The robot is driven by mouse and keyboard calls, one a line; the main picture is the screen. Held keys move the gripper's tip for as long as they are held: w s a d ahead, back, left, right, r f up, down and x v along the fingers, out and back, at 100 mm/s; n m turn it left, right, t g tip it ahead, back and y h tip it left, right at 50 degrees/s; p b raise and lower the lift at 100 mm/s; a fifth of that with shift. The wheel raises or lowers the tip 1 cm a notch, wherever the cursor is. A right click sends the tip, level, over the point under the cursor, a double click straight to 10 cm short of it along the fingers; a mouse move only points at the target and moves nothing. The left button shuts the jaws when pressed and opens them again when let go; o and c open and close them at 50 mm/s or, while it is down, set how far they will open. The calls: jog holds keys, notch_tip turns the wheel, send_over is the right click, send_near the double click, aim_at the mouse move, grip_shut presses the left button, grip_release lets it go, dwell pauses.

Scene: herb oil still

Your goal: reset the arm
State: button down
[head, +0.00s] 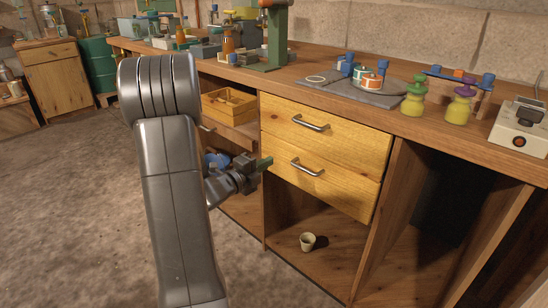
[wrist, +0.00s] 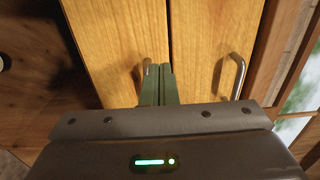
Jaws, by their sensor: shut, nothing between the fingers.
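My gripper (head: 265,163) is in front of the left part of the wooden drawers in the head view. Its green fingers are shut with nothing between them, and they also show in the wrist view (wrist: 158,72). The fingers point at the drawer fronts and partly cover one metal handle (wrist: 146,68). The other handle (wrist: 238,76) is clear to the right. In the head view the upper drawer (head: 345,135) and lower drawer (head: 335,178) each have a metal handle, and their fronts look flush. I cannot tell whether the fingers touch the wood.
A small cream cup (head: 307,241) stands on the shelf below the drawers. A wooden box (head: 229,105) sits in the left compartment. Green and purple bottles (head: 413,98) and a grey mat (head: 345,92) are on the bench top. The floor (head: 80,200) at left is clear.

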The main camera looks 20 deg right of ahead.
jog(key=v, duration=0.5)
jog(key=shift+p, duration=0.4)
